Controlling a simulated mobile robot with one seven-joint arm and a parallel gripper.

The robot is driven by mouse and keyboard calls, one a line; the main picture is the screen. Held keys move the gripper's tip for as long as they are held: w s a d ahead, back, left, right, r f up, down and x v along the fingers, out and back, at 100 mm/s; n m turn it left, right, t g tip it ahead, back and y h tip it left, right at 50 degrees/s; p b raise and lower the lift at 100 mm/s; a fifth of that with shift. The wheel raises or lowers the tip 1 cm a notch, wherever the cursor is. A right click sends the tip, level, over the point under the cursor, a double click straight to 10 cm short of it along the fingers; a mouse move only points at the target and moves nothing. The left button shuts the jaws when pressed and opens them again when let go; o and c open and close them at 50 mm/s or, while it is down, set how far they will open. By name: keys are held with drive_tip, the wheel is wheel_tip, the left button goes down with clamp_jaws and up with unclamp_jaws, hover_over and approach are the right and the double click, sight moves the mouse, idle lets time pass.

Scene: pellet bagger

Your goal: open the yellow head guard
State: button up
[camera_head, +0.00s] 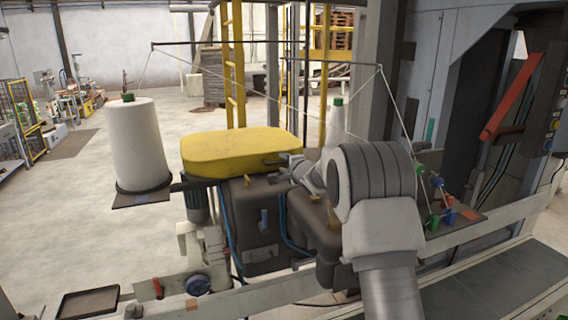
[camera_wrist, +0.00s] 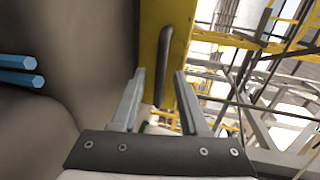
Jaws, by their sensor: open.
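The yellow head guard (camera_head: 238,148) lies flat, like a lid, on top of the dark sewing head (camera_head: 255,212). A dark bar handle sits on its near right side. In the wrist view, the guard's yellow face (camera_wrist: 152,28) fills the upper middle, with the dark handle (camera_wrist: 165,52) running along it. My gripper (camera_wrist: 160,73) is open, and the handle shows in the gap between its fingertips. In the head view, my gripper (camera_head: 284,158) is at the guard's near right edge, by the handle. Whether the fingers touch the handle cannot be told.
A white thread cone (camera_head: 138,145) stands left of the guard, and another (camera_head: 335,120) behind my arm. Threads run from an overhead bar (camera_head: 260,41). Blue hoses (camera_head: 229,228) run down the head. A yellow ladder frame (camera_head: 233,65) stands behind. Open floor lies left.

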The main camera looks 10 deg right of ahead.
drive_tip(key=shift+w, duration=0.1)
clamp_jaws()
idle(1.4)
